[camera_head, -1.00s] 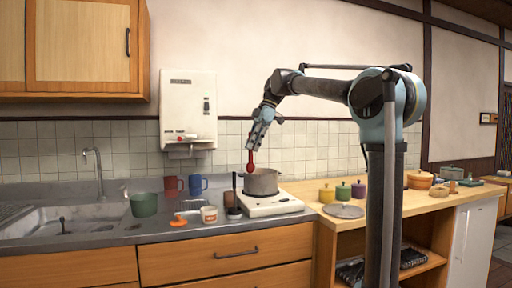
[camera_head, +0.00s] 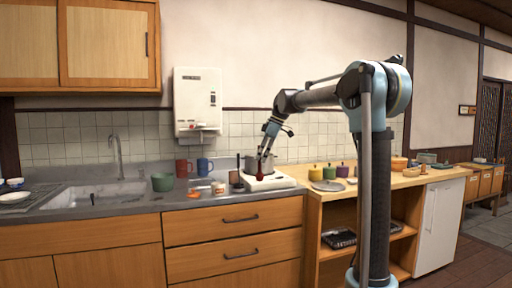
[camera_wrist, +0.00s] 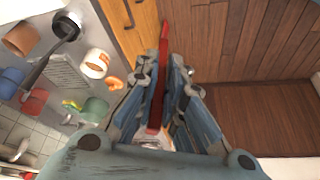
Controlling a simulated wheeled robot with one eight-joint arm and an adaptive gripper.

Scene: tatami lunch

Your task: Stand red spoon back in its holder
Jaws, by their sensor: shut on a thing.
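My gripper (camera_head: 264,156) is shut on the red spoon (camera_wrist: 158,85), which runs lengthwise between the fingers in the wrist view. In the head view the red spoon (camera_head: 259,172) hangs below the fingers, in front of the grey pot (camera_head: 250,164). A dark round stand with a black-handled utensil in it (camera_wrist: 66,26) is at upper left in the wrist view. A brown cup (camera_wrist: 20,39) and a white cup with an orange label (camera_wrist: 95,63) are near it. I cannot tell which of these is the spoon's holder.
The white cooker (camera_head: 279,182) stands under the pot. Red (camera_head: 182,167) and blue (camera_head: 204,165) mugs, a green cup (camera_head: 162,182) and an orange piece (camera_head: 193,194) stand on the counter, left of it. Small lidded pots (camera_head: 327,173) stand to the right.

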